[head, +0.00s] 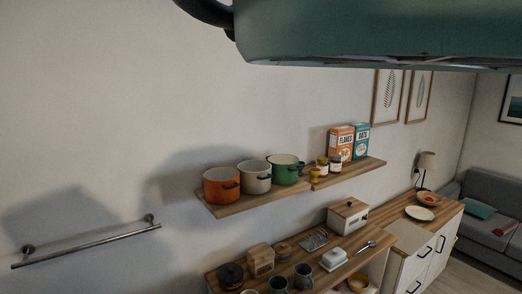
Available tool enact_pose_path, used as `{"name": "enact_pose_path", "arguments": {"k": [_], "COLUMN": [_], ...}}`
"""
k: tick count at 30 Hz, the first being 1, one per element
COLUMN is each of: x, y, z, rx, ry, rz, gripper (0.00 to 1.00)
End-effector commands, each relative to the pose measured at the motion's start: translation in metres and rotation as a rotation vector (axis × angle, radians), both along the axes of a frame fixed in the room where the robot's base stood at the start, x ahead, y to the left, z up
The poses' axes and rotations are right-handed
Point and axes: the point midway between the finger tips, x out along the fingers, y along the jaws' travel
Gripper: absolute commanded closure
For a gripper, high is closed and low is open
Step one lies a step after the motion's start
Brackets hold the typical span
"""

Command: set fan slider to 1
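No fan slider shows in the head view. A large dark green body (370,35) fills the top right, very close to the camera and cut off by the top edge. A black curved, handle-like part (206,12) joins its left end. I cannot tell what this green body is, and no slider or marking can be made out on it. My gripper is not in view.
A wall shelf (245,200) holds orange, cream and green pots, jars and two boxes. Below, a wooden counter (385,252) carries a bread box (347,215), mugs and dishes. A metal rail (85,245) is on the left wall. A grey sofa (490,205) stands far right.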

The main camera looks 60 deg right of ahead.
Motion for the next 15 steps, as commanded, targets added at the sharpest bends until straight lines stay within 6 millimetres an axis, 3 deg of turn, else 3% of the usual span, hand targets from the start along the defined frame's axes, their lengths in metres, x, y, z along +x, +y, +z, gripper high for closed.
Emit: {"name": "enact_pose_path", "arguments": {"k": [4,15], "x": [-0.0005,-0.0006], "y": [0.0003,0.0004], "z": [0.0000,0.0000], "rx": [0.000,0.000], "ry": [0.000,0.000], "rz": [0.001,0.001], "gripper": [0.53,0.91]}}
